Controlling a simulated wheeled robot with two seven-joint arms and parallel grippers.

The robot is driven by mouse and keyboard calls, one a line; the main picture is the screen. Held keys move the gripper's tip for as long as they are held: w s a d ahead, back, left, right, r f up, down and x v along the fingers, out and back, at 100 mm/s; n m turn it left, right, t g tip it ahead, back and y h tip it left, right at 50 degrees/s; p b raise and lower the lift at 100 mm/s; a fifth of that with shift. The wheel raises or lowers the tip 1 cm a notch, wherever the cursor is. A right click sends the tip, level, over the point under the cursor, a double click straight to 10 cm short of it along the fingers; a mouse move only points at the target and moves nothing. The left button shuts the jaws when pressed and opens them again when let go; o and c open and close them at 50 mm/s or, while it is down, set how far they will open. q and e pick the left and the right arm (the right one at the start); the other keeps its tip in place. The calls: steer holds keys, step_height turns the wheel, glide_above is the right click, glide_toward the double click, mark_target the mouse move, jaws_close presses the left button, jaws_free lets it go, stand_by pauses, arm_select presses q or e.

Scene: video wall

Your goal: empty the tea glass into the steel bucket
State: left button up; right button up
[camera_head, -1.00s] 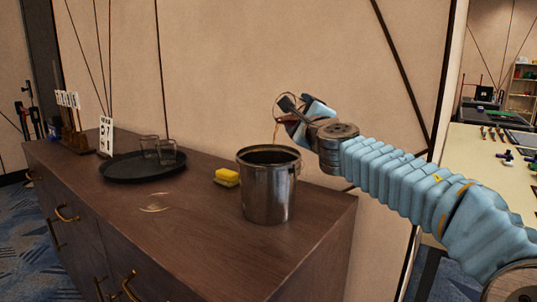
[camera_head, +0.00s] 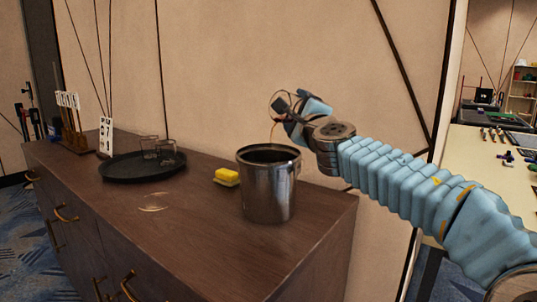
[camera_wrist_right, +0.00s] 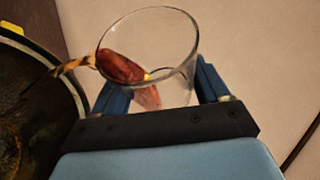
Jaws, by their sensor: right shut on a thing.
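The steel bucket (camera_head: 268,190) stands upright near the right end of the brown cabinet; its dark mouth also shows at the left of the right wrist view (camera_wrist_right: 50,68). My right gripper (camera_head: 292,112) is above the bucket's far right rim, shut on the clear tea glass (camera_wrist_right: 165,35). The glass is tilted toward the bucket. Reddish-brown tea (camera_wrist_right: 122,66) lies along its lower side, and a thin stream (camera_head: 273,132) runs from the lip down toward the bucket's mouth. The bucket's inside is dark in the head view. My left gripper is not in view.
A yellow sponge (camera_head: 227,177) lies left of the bucket. A round black tray (camera_head: 120,172) holds two empty-looking glasses (camera_head: 150,148). Number cards (camera_head: 106,136) stand behind it. A wet-looking ring (camera_head: 153,202) marks the cabinet top (camera_head: 195,222). The front of the top is clear.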

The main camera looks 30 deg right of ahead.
steer(key=shift+s+a+r+n+b, duration=0.1)
steer(key=shift+a+r+n+b, duration=0.1)
steer(key=shift+a+n+b, duration=0.25)
steer(key=shift+s+d+f+n+t+b, duration=0.1)
steer(key=shift+d+f+n+t+b, duration=0.1)
steer(key=shift+n+t+b, duration=0.55)
steer(key=shift+f+b, duration=0.35)
steer(key=shift+b, duration=0.8)
steer(key=shift+a+r+n, duration=0.1)
steer(key=shift+r+n, duration=0.25)
steer(key=shift+n, duration=0.05)
steer(key=shift+y, duration=0.4)
steer(key=shift+n+b, duration=0.3)
steer(key=shift+b, duration=0.1)
